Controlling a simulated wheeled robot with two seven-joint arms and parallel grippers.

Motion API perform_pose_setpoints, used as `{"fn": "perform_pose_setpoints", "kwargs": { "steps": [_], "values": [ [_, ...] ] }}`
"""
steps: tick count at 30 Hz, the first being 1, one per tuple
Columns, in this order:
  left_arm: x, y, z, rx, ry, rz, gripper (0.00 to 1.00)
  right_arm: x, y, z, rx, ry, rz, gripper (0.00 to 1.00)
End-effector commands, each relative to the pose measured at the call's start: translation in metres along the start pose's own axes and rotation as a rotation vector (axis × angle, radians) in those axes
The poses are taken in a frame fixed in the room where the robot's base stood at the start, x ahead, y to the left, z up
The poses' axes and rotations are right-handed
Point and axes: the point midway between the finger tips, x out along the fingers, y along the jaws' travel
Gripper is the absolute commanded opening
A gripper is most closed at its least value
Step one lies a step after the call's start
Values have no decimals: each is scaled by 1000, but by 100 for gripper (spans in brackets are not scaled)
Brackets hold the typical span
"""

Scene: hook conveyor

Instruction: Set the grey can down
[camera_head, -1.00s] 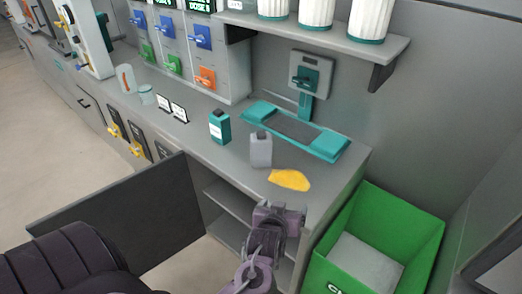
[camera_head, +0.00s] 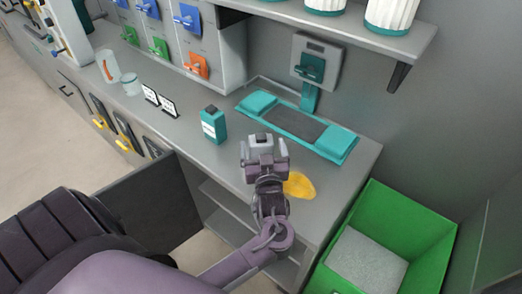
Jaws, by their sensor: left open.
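The grey can (camera_head: 262,139) stands on the grey counter (camera_head: 222,165), its lower part hidden behind my left gripper (camera_head: 264,157). The gripper is open, with its jaws at the can, one to each side as seen from here. I cannot tell whether they touch it. My right gripper is not in view.
A teal bottle (camera_head: 213,125) stands left of the can. A teal-ended tray (camera_head: 341,148) lies behind it. A yellow patch (camera_head: 300,186) lies close to my gripper on the right. A green bin (camera_head: 437,238) stands right of the counter. An open cabinet door (camera_head: 150,205) is below.

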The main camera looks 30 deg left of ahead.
Motion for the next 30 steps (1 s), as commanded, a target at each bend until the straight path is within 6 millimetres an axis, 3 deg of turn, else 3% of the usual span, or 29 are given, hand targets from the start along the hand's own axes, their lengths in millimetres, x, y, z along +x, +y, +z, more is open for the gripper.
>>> {"fn": "perform_pose_setpoints", "kwargs": {
  "steps": [3,7,12,17,30],
  "values": [
    [20,-2,-9,3,4,-2,89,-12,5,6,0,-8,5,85],
    [36,-2,-6,1,2,0,89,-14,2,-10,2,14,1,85],
    [43,-2,-4,-1,-1,1,89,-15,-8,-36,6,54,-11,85],
    [42,-2,-4,-1,-1,1,88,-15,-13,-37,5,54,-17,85],
    [42,-2,-4,-1,-1,1,30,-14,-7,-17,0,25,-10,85]
  ]
}}
